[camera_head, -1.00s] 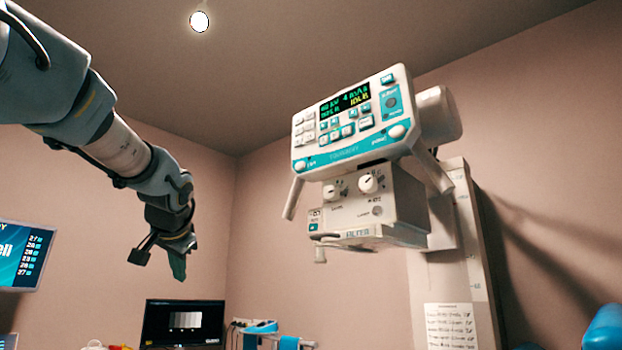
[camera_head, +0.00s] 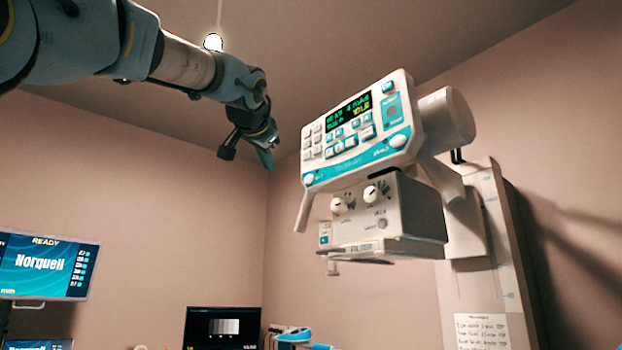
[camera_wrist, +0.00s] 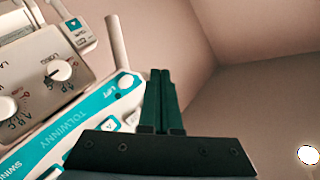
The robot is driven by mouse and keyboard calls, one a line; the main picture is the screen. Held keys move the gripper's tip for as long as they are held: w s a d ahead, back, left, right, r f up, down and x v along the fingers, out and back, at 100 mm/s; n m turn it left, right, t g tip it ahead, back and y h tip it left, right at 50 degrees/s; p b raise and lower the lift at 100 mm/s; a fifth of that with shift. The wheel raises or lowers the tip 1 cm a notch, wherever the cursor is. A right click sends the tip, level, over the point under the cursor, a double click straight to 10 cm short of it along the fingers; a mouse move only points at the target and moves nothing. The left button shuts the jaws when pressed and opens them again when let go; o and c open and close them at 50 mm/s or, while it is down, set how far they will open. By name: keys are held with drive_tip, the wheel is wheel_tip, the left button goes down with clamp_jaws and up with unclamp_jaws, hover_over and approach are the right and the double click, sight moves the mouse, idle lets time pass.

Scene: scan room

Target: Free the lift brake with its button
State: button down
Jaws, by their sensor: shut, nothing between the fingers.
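The tube head's control panel (camera_head: 365,125) is a white console with a teal band and a lit green display, on a column. A round white button (camera_head: 309,179) sits at the panel's lower left corner. In the wrist view the panel appears upside down, and this button (camera_wrist: 126,81) has "LIFT" printed beside it. My gripper (camera_head: 267,160) is left of the panel, apart from the button. In the wrist view its dark green fingers (camera_wrist: 160,76) are together and empty, their tips just right of the button in the picture.
A second round white button (camera_head: 398,141) is at the panel's lower right. Below hangs the collimator box (camera_head: 385,215) with two knobs. A handle bar (camera_head: 303,211) projects below the panel's left end. A large monitor (camera_head: 45,265) stands left, a smaller one (camera_head: 222,326) at the bottom.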

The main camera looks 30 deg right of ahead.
drive_tip(key=shift+d, duration=0.15)
drive_tip(key=p, duration=0.2)
approach(304, 180)
drive_tip(key=shift+w+a+x, duration=0.1)
drive_tip(key=shift+a+x, duration=0.05)
drive_tip(key=shift+x, duration=0.75)
drive_tip(key=shift+w+a+x, duration=0.1)
drive_tip(key=shift+a+x, duration=0.1)
drive_tip(key=shift+x, duration=0.65)
drive_tip(key=shift+w+a+x, duration=0.1)
drive_tip(key=shift+a+x, duration=0.05)
drive_tip(key=shift+x, duration=0.75)
drive_tip(key=shift+w+d, duration=0.1)
drive_tip(key=shift+d, duration=0.3)
drive_tip(key=shift+d, duration=0.35)
idle(0.5)
drive_tip(key=shift+a, duration=0.8)
